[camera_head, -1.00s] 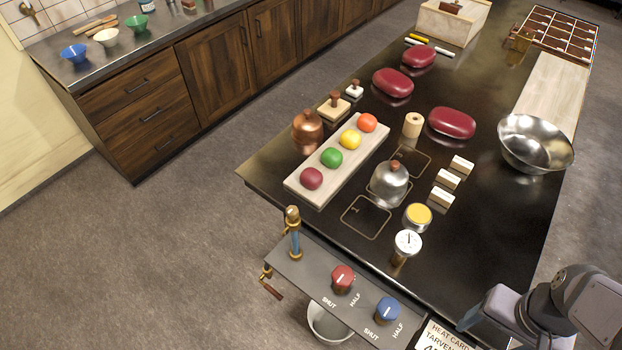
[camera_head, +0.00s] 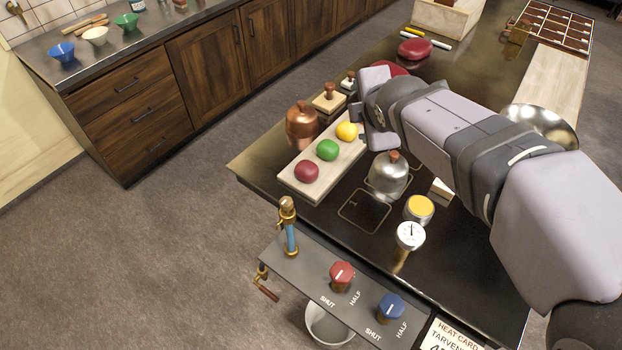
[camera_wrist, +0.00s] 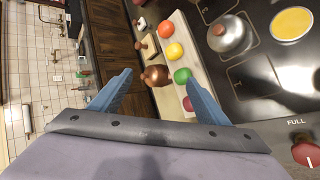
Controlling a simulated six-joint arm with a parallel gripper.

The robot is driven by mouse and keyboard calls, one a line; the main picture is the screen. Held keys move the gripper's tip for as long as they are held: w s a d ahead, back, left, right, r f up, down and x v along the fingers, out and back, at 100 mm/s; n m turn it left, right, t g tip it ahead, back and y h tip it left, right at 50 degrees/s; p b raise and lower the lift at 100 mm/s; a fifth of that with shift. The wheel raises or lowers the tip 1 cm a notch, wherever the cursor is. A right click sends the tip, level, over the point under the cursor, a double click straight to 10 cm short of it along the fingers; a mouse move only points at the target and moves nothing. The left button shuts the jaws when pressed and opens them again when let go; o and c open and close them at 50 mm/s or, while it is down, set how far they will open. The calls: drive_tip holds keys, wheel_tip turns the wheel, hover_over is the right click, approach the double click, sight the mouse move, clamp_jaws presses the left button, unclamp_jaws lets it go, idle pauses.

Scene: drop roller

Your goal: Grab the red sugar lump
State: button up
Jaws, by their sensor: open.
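Several round lumps sit in a row on a pale board (camera_head: 313,185): a dark red lump (camera_head: 307,171) at the near end, then a green one (camera_head: 327,150) and a yellow one (camera_head: 346,131). In the wrist view an orange-red lump (camera_wrist: 166,29) is at the far end; my arm hides it in the head view. The dark red lump (camera_wrist: 188,102) is partly behind a finger in the wrist view. My gripper (camera_wrist: 159,77) is open and empty, pointing over the copper pot's side of the board. In the head view its end (camera_head: 367,122) is near the board's far end.
A copper pot (camera_head: 302,128) stands close along the board's left side. A steel domed pot (camera_head: 388,176) stands on its right. A yellow-topped tin (camera_head: 419,209) and a dial gauge (camera_head: 410,237) are nearer. A steel bowl (camera_head: 540,125) is behind my arm.

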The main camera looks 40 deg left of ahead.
drive_tip(key=s+a+r+n+g+y+b, duration=0.1)
drive_tip(key=s+a+n+y, duration=0.1)
drive_tip(key=s+a+n, duration=0.5)
drive_tip(key=s+a+n+y+b, duration=0.15)
drive_tip(key=s+a, duration=0.35)
drive_tip(key=a, duration=0.5)
drive_tip(key=t+h+b, duration=0.6)
drive_tip(key=t+h, duration=0.1)
drive_tip(key=h, duration=0.3)
approach(300, 175)
drive_tip(key=x, duration=0.1)
drive_tip(key=p+x, duration=0.1)
drive_tip(key=x, duration=0.2)
drive_tip(key=shift+w+r+p, duration=0.3)
drive_tip(key=shift+w, duration=0.05)
drive_tip(key=shift+f+p+x, duration=0.15)
drive_tip(key=shift+p+x, duration=0.5)
drive_tip(key=shift+x, duration=0.95)
drive_tip(key=shift+f+p+x, duration=0.15)
drive_tip(key=shift+p+x, duration=0.5)
drive_tip(key=shift+x, duration=1)
drive_tip(key=shift+s, duration=0.15)
